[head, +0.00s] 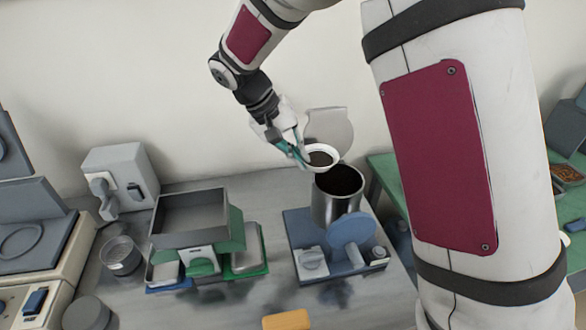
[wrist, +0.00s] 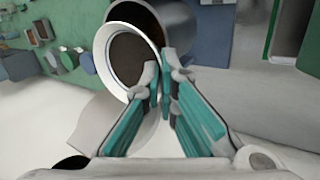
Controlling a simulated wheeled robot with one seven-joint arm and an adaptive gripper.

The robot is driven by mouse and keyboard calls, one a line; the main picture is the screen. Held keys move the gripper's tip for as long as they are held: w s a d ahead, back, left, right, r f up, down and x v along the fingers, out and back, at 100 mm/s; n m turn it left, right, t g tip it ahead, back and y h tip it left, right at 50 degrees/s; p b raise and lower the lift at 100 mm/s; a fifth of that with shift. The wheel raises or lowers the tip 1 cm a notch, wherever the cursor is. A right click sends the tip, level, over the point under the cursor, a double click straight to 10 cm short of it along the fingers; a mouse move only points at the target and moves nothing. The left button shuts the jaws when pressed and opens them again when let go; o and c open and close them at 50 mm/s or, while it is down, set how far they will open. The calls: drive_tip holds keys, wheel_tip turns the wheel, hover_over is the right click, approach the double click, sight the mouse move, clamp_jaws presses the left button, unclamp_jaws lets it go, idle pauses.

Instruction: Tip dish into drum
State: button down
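The dish (head: 322,157) is a small white round bowl with dark brown material in it. My gripper (head: 301,154) is shut on its rim and holds it just above the drum's opening, at the back left. The drum (head: 337,205) is a shiny metal cylinder with dark contents, standing on a blue base. In the wrist view the dish (wrist: 113,47) looks tilted, and its wall lies between the teal fingertips (wrist: 163,85). The drum (wrist: 172,22) shows partly behind the dish there.
A raised grey lid (head: 331,127) stands behind the drum. A blue disc (head: 352,238) and small fittings are in front. A grey open tray (head: 190,215) is left, with a metal cup (head: 121,256) further left. An orange-yellow block (head: 287,320) lies at the front edge.

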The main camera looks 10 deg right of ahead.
drive_tip(key=shift+w+d+f, duration=0.1)
drive_tip(key=shift+f, duration=0.05)
wheel_tip(320, 180, down, 3)
drive_tip(key=shift+r+y, duration=0.15)
drive_tip(key=shift+y, duration=0.55)
idle(0.3)
drive_tip(key=shift+d, duration=0.1)
drive_tip(key=shift+d+r+y+p, duration=0.15)
drive_tip(key=shift+r+y+p, duration=0.25)
drive_tip(key=shift+y, duration=0.2)
drive_tip(key=shift+r, duration=0.1)
drive_tip(key=shift+y, duration=0.3)
